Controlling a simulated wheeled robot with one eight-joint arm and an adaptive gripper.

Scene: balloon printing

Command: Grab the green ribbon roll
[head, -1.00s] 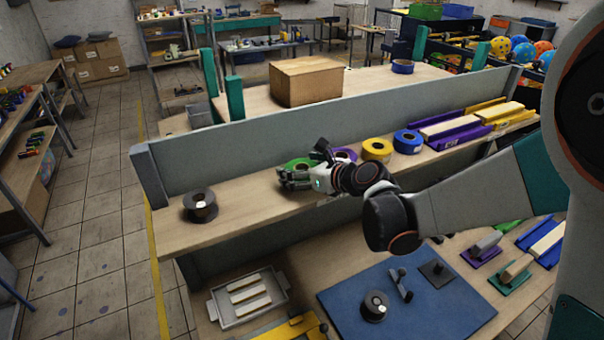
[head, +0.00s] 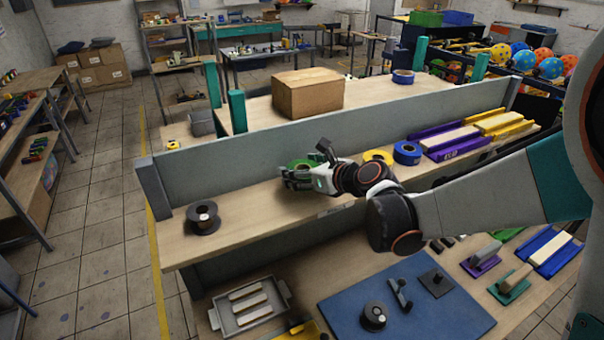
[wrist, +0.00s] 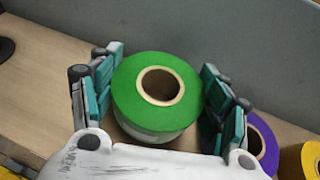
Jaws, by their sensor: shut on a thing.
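The green ribbon roll (wrist: 128,95) is a wide ring with a brown cardboard core. It stands between the two fingers of my gripper (wrist: 160,88) in the wrist view, with its core opening toward the camera. My gripper is shut on the roll, a teal-padded finger on each side. In the head view the green roll (head: 300,164) shows only partly behind my gripper (head: 297,178), over the upper shelf. I cannot tell whether the roll touches the shelf.
A purple roll (wrist: 263,148) is close beside the right finger, with a yellow roll (head: 377,156) and a blue roll (head: 407,153) further right. A dark spool (head: 203,219) stands at the shelf's left end. A grey panel (head: 230,150) runs behind the shelf.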

